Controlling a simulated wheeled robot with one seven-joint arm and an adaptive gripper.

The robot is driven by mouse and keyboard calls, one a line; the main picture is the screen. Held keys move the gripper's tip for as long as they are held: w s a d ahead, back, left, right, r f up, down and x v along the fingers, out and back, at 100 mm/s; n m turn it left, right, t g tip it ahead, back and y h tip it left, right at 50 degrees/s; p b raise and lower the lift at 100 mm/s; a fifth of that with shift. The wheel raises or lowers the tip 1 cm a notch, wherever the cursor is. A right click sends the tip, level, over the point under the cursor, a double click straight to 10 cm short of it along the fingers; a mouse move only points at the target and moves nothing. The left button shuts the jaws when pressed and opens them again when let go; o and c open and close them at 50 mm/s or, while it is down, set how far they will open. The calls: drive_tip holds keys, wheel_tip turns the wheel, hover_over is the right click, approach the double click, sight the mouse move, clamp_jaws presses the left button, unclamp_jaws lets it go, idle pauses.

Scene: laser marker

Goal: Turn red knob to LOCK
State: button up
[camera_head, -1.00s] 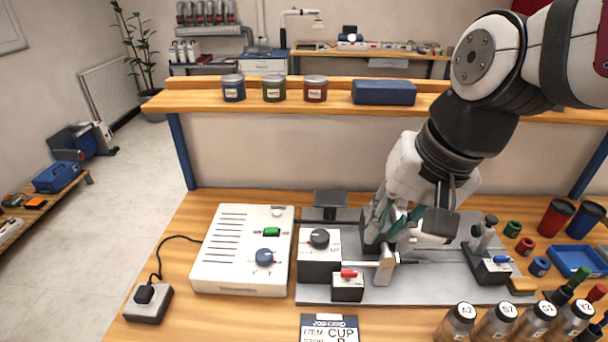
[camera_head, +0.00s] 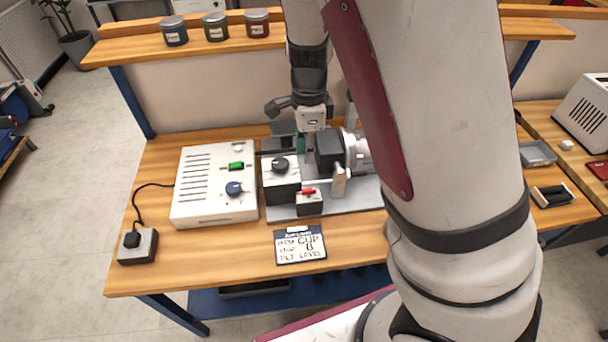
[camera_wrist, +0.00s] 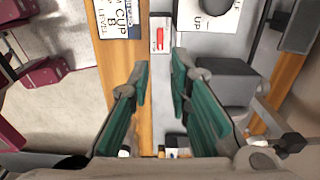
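The red knob (camera_head: 309,191) sits on a small black block with a white top (camera_head: 309,199), at the front of the grey fixture plate (camera_head: 353,198). In the wrist view the red knob (camera_wrist: 160,38) shows just beyond the fingertips, roughly in line with the gap between them. Its lettering is too small to read. My gripper (camera_wrist: 160,62) is open, with two teal-padded fingers apart and nothing between them. In the head view my gripper (camera_head: 303,148) points down behind the knob block, apart from it; its fingertips are hard to make out.
A larger block with a black dial (camera_head: 280,164) stands behind left of the knob. A dark box (camera_head: 328,150) is at the right. A white control unit (camera_head: 208,200) stands left, and a job card (camera_head: 300,245) lies in front. My arm covers the right side.

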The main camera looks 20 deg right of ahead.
sight(307, 190)
wheel_tip(307, 190, down, 14)
drive_tip(key=shift+r+b, duration=0.1)
drive_tip(key=shift+b, duration=0.45)
clamp_jaws()
